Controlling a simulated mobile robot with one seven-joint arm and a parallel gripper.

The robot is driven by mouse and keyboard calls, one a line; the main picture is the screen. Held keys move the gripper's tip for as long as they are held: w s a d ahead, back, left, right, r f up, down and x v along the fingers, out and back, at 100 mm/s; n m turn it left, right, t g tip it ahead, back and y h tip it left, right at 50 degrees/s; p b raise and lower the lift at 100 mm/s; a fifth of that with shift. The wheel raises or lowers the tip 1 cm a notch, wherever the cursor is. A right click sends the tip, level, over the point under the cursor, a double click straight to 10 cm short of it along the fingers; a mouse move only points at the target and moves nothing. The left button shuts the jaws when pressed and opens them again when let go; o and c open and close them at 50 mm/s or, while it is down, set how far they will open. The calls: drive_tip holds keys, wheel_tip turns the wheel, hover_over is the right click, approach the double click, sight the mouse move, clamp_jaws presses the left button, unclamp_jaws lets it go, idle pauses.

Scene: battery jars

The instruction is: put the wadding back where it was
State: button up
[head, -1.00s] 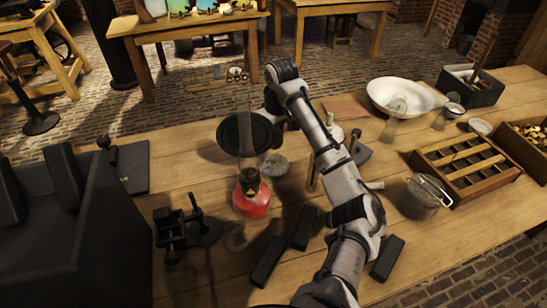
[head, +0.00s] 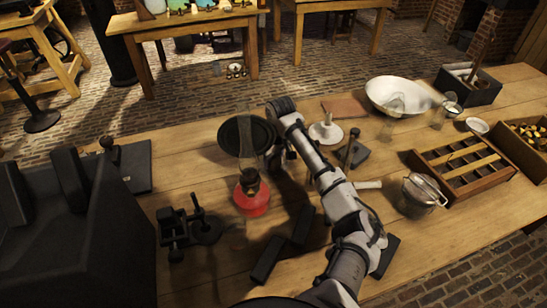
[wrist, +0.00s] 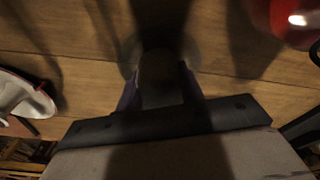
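My gripper (wrist: 160,92) points down over the wooden bench in the wrist view, with its two dark fingers on either side of a dim, brownish-grey thing (wrist: 158,70). The picture is too dark to tell whether the fingers press on it or whether it is the wadding. A faint pale round shape lies around it. In the head view my arm covers the fingers, beside the red-based oil lamp (head: 251,197). I cannot make out the wadding for certain in either view.
The lamp's glass chimney stands close left of my gripper. A white footed stand (head: 326,132) and a dark post on a base (head: 352,148) are to the right. Farther right are a white basin (head: 398,95) and a compartmented wooden tray (head: 465,165). Dark blocks (head: 268,258) lie in front.

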drive_tip(key=shift+o, duration=0.8)
drive_tip(key=shift+s+d+r+b, duration=0.15)
drive_tip(key=shift+r+b, duration=0.2)
drive_tip(key=shift+r, duration=0.9)
drive_tip(key=shift+s+d+r+b, duration=0.1)
drive_tip(key=shift+r+b, duration=0.25)
drive_tip(key=shift+r, duration=0.95)
drive_tip(key=shift+s+d+r+b, duration=0.15)
drive_tip(key=shift+r+b, duration=0.2)
drive_tip(key=shift+r, duration=0.9)
drive_tip(key=shift+a, duration=0.1)
